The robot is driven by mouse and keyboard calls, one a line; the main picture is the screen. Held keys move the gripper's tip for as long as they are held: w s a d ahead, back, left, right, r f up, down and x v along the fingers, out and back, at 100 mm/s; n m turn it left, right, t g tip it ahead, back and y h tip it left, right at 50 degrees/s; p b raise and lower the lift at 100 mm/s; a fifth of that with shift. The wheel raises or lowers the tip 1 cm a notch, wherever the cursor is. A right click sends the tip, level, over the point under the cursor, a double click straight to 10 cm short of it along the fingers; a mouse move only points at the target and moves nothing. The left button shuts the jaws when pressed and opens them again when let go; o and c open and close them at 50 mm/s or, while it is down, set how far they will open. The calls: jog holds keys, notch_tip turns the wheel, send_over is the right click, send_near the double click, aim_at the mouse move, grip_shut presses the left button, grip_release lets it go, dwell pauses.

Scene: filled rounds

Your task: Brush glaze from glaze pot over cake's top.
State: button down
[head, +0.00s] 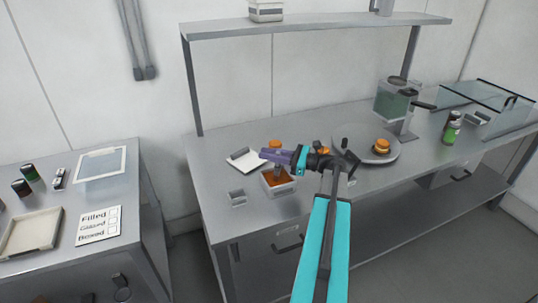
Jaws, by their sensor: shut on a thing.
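The glaze pot (291,187) is a small pale square tub with orange-brown glaze inside, near the front of the steel bench. A small round orange-brown cake (381,146) sits on a round grey plate (391,155), right of my wrist and apart from the brush. An orange round thing (275,144) shows just above the fingers; I cannot tell what it is.
My arm crosses the bench front and hides part of it. Another orange piece (324,150) shows partly behind my wrist.

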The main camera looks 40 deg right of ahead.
notch_tip(320, 180, up, 7)
jog(key=p, duration=0.5)
dwell(0.8)
jog(key=shift+s, duration=0.1)
dwell(0.8)
